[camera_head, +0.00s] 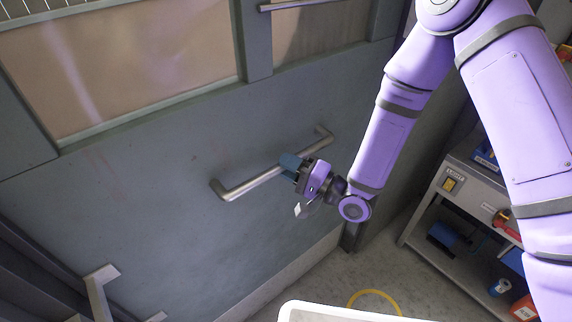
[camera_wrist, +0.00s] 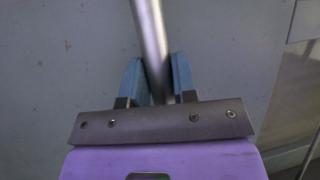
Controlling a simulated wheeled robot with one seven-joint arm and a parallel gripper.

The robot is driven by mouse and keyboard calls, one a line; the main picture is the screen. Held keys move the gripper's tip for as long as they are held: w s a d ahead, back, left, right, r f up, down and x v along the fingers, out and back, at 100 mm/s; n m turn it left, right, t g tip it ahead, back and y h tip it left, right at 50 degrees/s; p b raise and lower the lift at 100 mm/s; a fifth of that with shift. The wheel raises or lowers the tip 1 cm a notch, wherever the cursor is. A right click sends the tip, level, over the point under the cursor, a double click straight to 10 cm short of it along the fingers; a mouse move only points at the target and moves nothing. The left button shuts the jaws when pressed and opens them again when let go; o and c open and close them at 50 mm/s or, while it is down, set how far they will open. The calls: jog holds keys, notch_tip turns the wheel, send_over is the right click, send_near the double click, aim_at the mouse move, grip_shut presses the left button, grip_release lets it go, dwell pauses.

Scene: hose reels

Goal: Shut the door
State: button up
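The door (camera_head: 130,190) is a large grey-blue panel with a glazed upper part, filling the left and middle of the head view. A metal bar handle (camera_head: 250,184) runs slantwise across it, fixed at both ends. My gripper (camera_head: 291,163) is at the right half of this handle. In the wrist view, the blue fingers (camera_wrist: 159,75) stand on either side of the handle bar (camera_wrist: 150,30) and appear to touch it. The fingers hide part of the bar. I cannot tell from these views how far the door stands from its frame.
A grey shelf unit (camera_head: 478,180) with tools and small containers stands at the right. A pale bin rim (camera_head: 335,312) shows at the bottom. A yellow ring (camera_head: 375,296) lies on the floor. Another metal bracket (camera_head: 100,277) is at lower left.

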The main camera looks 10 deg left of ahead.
jog(key=o, duration=0.4)
jog(key=shift+d, duration=0.15)
jog(key=shift+d, duration=0.1)
jog(key=v, duration=1)
jog(key=shift+s+d, duration=0.2)
jog(key=shift+d, duration=0.1)
